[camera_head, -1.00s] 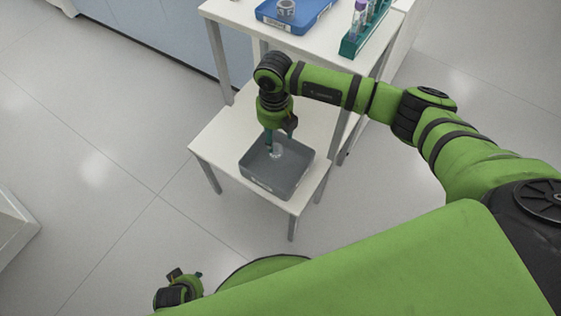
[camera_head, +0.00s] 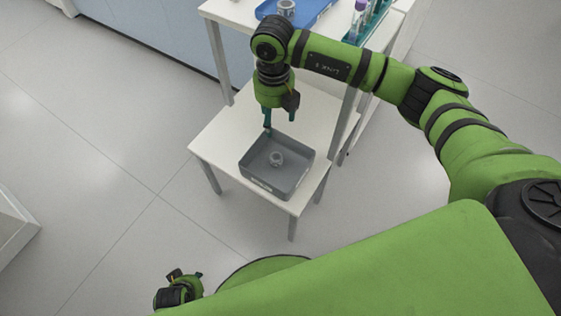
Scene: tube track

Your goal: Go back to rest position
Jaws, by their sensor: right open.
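My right gripper (camera_head: 279,125) is open and empty, pointing down above the back part of a grey bin (camera_head: 255,178). The bin stands on a low white table (camera_head: 215,140). A small clear round item (camera_head: 276,158) lies inside the bin, below and apart from the fingertips. My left gripper (camera_head: 185,275) shows at the bottom left, away from the tables; its jaws are too small to judge.
A higher white table (camera_head: 325,48) stands behind, with a blue tray (camera_head: 268,10) holding a similar round item (camera_head: 286,8) and a teal rack (camera_head: 372,22) with tubes. A white surface edge (camera_head: 12,225) is at the left. Open floor lies between.

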